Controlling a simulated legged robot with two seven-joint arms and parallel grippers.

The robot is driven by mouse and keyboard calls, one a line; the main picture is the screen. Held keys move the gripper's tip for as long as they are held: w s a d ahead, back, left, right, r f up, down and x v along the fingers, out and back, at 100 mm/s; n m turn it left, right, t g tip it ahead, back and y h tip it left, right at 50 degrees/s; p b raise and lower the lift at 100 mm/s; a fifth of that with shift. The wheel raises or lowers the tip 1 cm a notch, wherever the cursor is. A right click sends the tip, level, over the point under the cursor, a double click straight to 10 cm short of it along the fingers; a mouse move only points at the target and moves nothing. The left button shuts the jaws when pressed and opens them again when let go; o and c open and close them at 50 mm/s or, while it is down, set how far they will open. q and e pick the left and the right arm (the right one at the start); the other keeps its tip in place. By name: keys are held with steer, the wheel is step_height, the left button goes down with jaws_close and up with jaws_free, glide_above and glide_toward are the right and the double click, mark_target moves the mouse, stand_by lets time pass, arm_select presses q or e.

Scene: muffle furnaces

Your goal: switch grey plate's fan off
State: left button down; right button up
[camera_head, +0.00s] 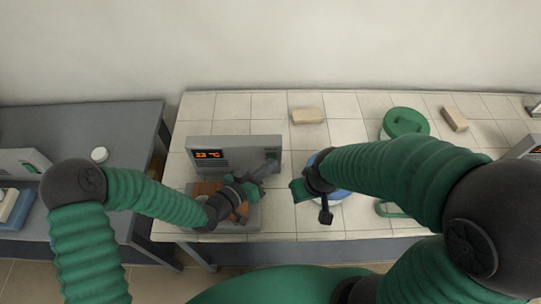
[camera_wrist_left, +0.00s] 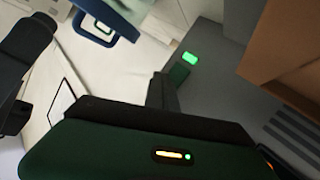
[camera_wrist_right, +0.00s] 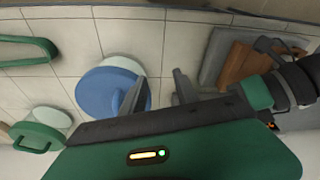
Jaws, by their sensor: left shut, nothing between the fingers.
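The grey plate (camera_head: 234,143) stands on the tiled table, left of centre, with an orange lit display (camera_head: 208,154) on its upright panel. A green switch (camera_head: 271,155) is at the panel's right end. In the left wrist view a lit green indicator (camera_wrist_left: 190,58) sits on the grey panel beside a dark green switch part (camera_wrist_left: 178,75). My left gripper (camera_head: 264,172) is shut and empty, its tips close to that switch; I cannot tell whether they touch. My right gripper (camera_wrist_right: 160,92) is open and empty, right of the plate.
A blue round object (camera_wrist_right: 100,92) is near my right gripper. A green-lidded round container (camera_head: 405,122), a green handle (camera_wrist_right: 28,50) and tan blocks (camera_head: 308,115) (camera_head: 454,118) are on the table. A brown block (camera_head: 205,188) lies on the plate's base. A grey table (camera_head: 95,120) stands left.

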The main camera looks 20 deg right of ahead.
arm_select(q)
steer(key=shift+w+d, duration=0.1)
steer(key=shift+w, duration=0.1)
stand_by(0.3)
steer(key=shift+s+a, duration=0.35)
steer(key=shift+s, duration=0.35)
steer(key=shift+f, duration=0.1)
steer(key=s, duration=0.1)
steer(key=s+a, duration=0.1)
steer(key=s, duration=0.2)
steer(key=shift+s+a+f, duration=0.15)
steer(key=shift+s+f, duration=0.1)
steer(key=shift+s, duration=0.15)
